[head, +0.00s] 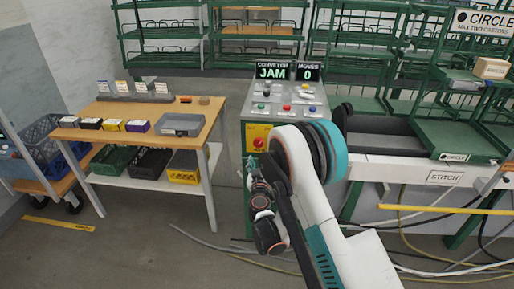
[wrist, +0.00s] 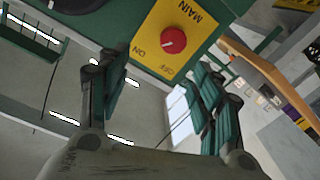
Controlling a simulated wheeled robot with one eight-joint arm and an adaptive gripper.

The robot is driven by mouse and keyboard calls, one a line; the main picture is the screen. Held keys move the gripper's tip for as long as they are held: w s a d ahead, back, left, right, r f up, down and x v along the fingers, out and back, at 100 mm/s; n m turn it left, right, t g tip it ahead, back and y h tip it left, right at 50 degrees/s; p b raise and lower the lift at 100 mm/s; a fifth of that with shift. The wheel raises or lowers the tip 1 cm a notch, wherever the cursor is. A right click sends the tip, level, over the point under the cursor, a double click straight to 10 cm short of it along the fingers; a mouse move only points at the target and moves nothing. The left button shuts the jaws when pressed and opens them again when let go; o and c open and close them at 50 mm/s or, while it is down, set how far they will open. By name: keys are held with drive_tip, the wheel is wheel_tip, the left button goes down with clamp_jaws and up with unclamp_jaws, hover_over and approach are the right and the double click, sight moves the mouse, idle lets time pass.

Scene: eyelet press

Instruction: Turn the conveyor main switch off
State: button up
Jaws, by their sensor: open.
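The conveyor main switch is a round red knob (head: 259,142) on a yellow plate (head: 250,132) on the front of the green control cabinet (head: 292,124). I cannot tell which way the knob points. My gripper (wrist: 158,70) is open and empty, its two dark green fingers apart below the knob in the wrist view, not touching it. In the head view my gripper (head: 250,177) is just below the yellow plate, partly hidden by my arm.
The cabinet top holds several buttons and a display (head: 288,72) reading JAM and 0. A wooden table (head: 135,117) with bins stands to the left, a conveyor (head: 400,165) to the right. Cables (head: 440,235) lie on the floor.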

sight(259, 144)
drive_tip(key=w+b, duration=0.1)
drive_tip(key=w, duration=0.3)
drive_tip(key=w+a+f+b, duration=0.1)
drive_tip(key=w, duration=0.3)
drive_tip(key=w+a+f+b, duration=0.1)
drive_tip(key=w, duration=0.2)
drive_tip(key=shift+w+b, duration=0.35)
drive_tip(key=shift+w, duration=0.05)
drive_tip(key=shift+w+r, duration=0.1)
drive_tip(key=shift+w, duration=0.5)
drive_tip(key=c, duration=1.1)
